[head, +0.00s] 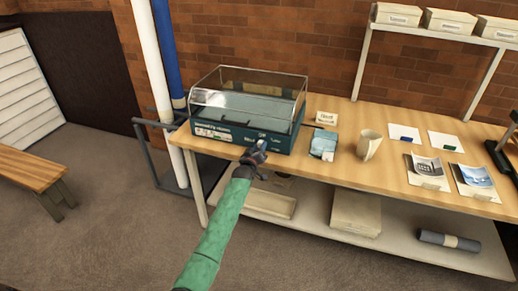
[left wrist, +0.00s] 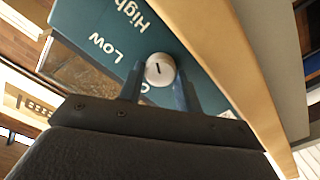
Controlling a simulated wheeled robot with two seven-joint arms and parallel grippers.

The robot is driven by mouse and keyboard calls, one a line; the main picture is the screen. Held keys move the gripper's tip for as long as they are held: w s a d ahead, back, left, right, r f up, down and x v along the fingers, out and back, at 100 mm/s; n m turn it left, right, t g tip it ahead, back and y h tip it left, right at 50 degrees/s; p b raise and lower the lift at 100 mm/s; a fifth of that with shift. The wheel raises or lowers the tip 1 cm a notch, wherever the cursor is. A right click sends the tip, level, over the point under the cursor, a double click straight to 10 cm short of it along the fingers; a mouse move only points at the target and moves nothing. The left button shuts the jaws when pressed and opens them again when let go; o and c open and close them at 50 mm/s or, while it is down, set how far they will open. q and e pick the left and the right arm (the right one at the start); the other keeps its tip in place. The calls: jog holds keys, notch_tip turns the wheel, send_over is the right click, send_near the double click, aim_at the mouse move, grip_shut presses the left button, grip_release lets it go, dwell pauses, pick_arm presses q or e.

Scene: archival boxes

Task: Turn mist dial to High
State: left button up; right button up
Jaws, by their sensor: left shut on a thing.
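The humidifying box (head: 250,108) is a teal case with a clear lid, standing at the left end of the wooden table. In the left wrist view, the mist dial (left wrist: 160,70) is a round pale knob with a short dark mark on its teal front panel. The words High (left wrist: 130,16) and Low (left wrist: 104,46) are printed beside it; another label is mostly hidden by a finger. I cannot tell which label the mark points to. My left gripper (head: 257,150) is at the box's front; in the left wrist view its fingers (left wrist: 159,88) are shut on the dial. My right gripper is not in view.
On the table (head: 385,178), a blue-and-white packet (head: 323,145), a beige cup (head: 369,145) and several cards lie right of the box. A lower shelf (head: 310,225) holds boxes. White (head: 152,70) and blue (head: 167,50) pipes rise left of the table.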

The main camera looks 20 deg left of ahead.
pick_arm(q)
jog(key=shift+f, duration=0.15)
jog(key=o, duration=0.9)
jog(key=shift+c, duration=0.2)
jog(key=shift+o, duration=0.7)
jog(key=shift+s, duration=0.2)
jog(key=shift+s+f, duration=0.1)
jog(key=shift+s, duration=0.3)
jog(key=s+b, duration=0.2)
jog(key=s, duration=0.4)
jog(key=shift+s, duration=0.3)
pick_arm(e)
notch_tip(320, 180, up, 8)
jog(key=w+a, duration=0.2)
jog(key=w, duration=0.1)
pick_arm(q)
jog(key=shift+a, duration=0.1)
